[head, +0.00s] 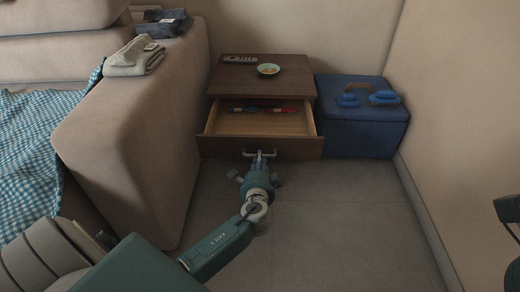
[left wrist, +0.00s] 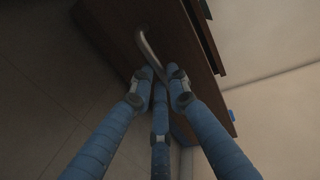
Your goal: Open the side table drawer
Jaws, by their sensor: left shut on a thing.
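The wooden side table (head: 232,76) stands against the wall in the head view. Its drawer (head: 224,147) is pulled out toward me, with its inside showing. A pale bar handle (head: 272,154) is on the drawer front. My left gripper (head: 259,157) is at this handle. In the left wrist view the blue fingers (left wrist: 161,78) are shut on the metal handle (left wrist: 147,47). Red and dark items (head: 265,109) lie at the back of the drawer.
A blue box (head: 358,130) stands just right of the side table. A beige sofa (head: 130,130) with a folded cloth (head: 134,58) is on the left. A small bowl (head: 268,70) and a remote (head: 240,59) lie on the tabletop. The floor (head: 330,225) in front is clear.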

